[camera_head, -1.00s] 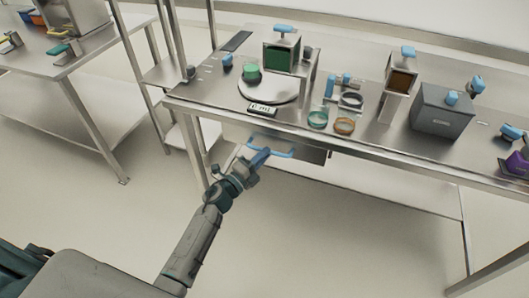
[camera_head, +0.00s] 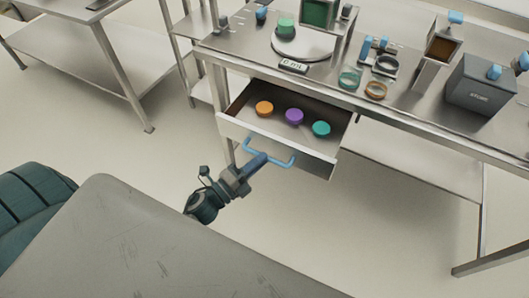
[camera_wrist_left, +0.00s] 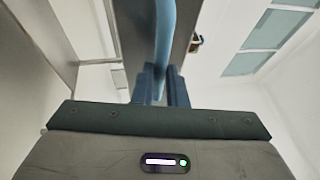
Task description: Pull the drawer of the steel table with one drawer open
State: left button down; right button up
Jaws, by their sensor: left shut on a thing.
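The steel table (camera_head: 400,103) stands across the upper right of the head view. Its single drawer (camera_head: 312,163) is pulled out, with its inside showing. An orange disc (camera_head: 264,108), a purple disc (camera_head: 294,116) and a teal disc (camera_head: 321,129) lie in the drawer. A blue bar handle (camera_head: 288,161) is on the drawer front. My left gripper (camera_head: 256,162) is shut on this handle near its middle. In the left wrist view, the two fingers (camera_wrist_left: 161,88) close around the blue handle (camera_wrist_left: 165,35). My right gripper does not show.
Another steel table (camera_head: 70,55) stands at left. The floor before the drawer is clear.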

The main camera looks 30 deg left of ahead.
pick_arm(q)
jog(key=shift+s, duration=0.35)
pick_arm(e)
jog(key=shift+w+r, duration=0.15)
pick_arm(q)
jog(key=c, duration=1.5)
grip_release()
jog(key=shift+o, duration=0.2)
